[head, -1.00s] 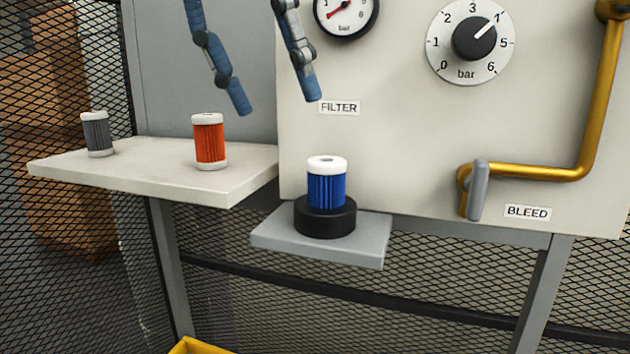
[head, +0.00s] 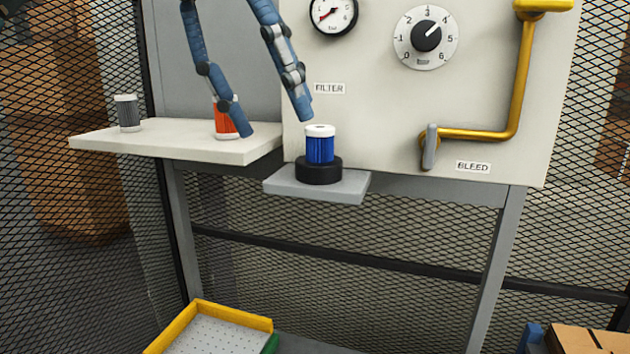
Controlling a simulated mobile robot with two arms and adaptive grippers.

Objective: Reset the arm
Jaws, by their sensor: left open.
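My left gripper (head: 273,124) hangs down from the top of the head view, its two long blue fingers spread wide with nothing between them. Its left fingertip covers part of the orange filter (head: 221,108) on the white shelf. Its right fingertip shows just above and left of the blue filter (head: 320,148); I cannot tell the gap in depth. The blue filter stands upright in a black round holder (head: 319,173) on a small grey ledge (head: 340,190). The rest of the left arm is out of frame. My right gripper is not in view.
A grey filter (head: 127,113) stands on the white shelf (head: 150,143). The panel carries a gauge (head: 328,12), a bar dial (head: 426,38) and a yellow pipe with a grey bleed lever (head: 430,147). A yellow-rimmed tray (head: 232,313) and a cardboard box (head: 585,339) lie below. Mesh surrounds everything.

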